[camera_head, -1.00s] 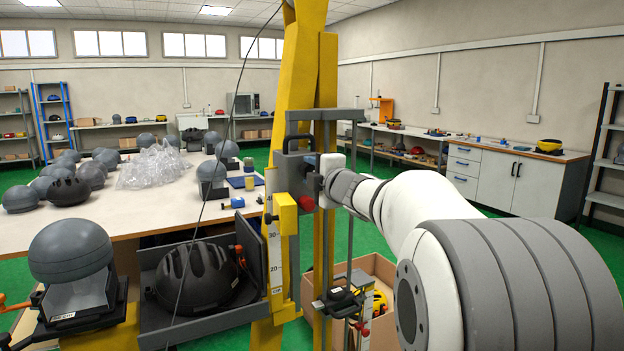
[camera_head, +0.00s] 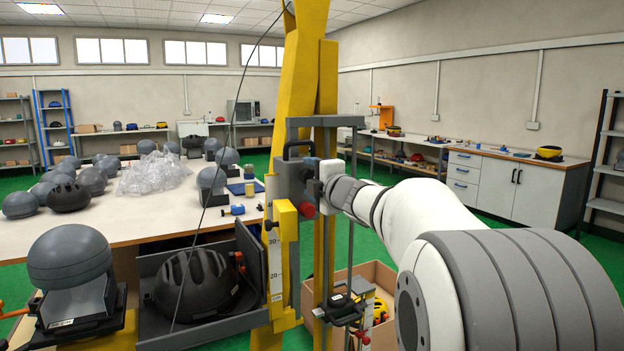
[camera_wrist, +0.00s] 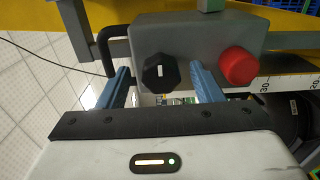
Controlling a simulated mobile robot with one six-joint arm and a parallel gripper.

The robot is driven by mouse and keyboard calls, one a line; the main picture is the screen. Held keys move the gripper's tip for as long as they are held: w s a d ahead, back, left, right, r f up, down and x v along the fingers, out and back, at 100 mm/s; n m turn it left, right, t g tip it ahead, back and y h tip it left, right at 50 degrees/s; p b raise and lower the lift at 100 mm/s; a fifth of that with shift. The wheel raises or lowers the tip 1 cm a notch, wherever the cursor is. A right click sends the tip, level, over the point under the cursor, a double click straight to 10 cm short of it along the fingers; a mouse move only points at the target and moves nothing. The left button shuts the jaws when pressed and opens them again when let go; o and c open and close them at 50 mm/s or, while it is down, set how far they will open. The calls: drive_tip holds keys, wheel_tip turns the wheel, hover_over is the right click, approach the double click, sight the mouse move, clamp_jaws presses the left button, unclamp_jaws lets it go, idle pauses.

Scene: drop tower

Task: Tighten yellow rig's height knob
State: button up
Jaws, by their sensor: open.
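The yellow rig is a tall yellow post (camera_head: 325,90) with a grey carriage block (camera_head: 285,180) and a scale marked in numbers (camera_head: 275,265). In the wrist view, the grey carriage (camera_wrist: 205,40) carries a black knob (camera_wrist: 160,73) with a white mark and a red knob (camera_wrist: 240,66) to its right. My gripper (camera_wrist: 159,70) is open, its two blue fingers either side of the black knob with gaps visible. Whether a finger touches the carriage I cannot tell. In the head view, my wrist hides the black knob; the red knob (camera_head: 307,210) shows below the fingers.
A dark helmet (camera_head: 193,285) lies in a grey tray at the rig's foot, left of the scale. A grey dome (camera_head: 68,255) stands at lower left. A table (camera_head: 150,215) holds several domes. A cardboard box (camera_head: 375,270) sits on the green floor.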

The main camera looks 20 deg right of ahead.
drive_tip(key=s+d, duration=0.1)
drive_tip(key=s, duration=0.6)
drive_tip(key=shift+s+d, duration=0.2)
drive_tip(key=shift+s, duration=0.15)
